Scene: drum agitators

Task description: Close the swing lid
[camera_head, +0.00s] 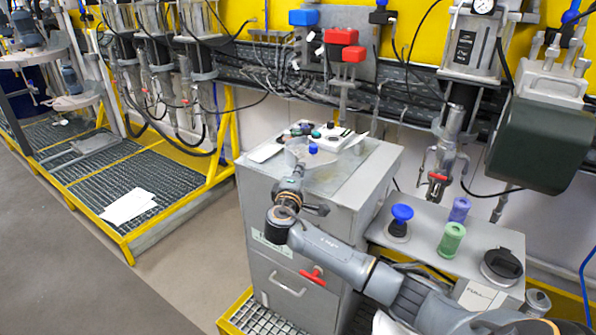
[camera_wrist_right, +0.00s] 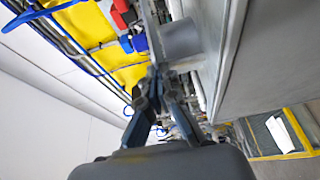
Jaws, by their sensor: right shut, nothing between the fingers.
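My right arm reaches from the lower right to the front of the grey cabinet (camera_head: 375,165). Its gripper (camera_head: 299,168) is at the cabinet's top front edge, close to a clear shallow container (camera_head: 318,160). In the right wrist view the dark fingers (camera_wrist_right: 155,78) are together and hold nothing. A grey cylinder (camera_wrist_right: 181,40) on a grey plate is just beyond them; I cannot tell whether they touch. I cannot tell for certain which part is the swing lid. A round black lid-like part (camera_head: 501,265) is on the grey shelf at right. My left gripper is not in view.
A blue knob (camera_head: 401,214) and a green spool (camera_head: 451,239) stand on the shelf. A red handle (camera_head: 313,276) sticks out by the cabinet front. Agitators, hoses and cables line the wall. A yellow-framed grating (camera_head: 150,180) with white paper is left; the floor there is clear.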

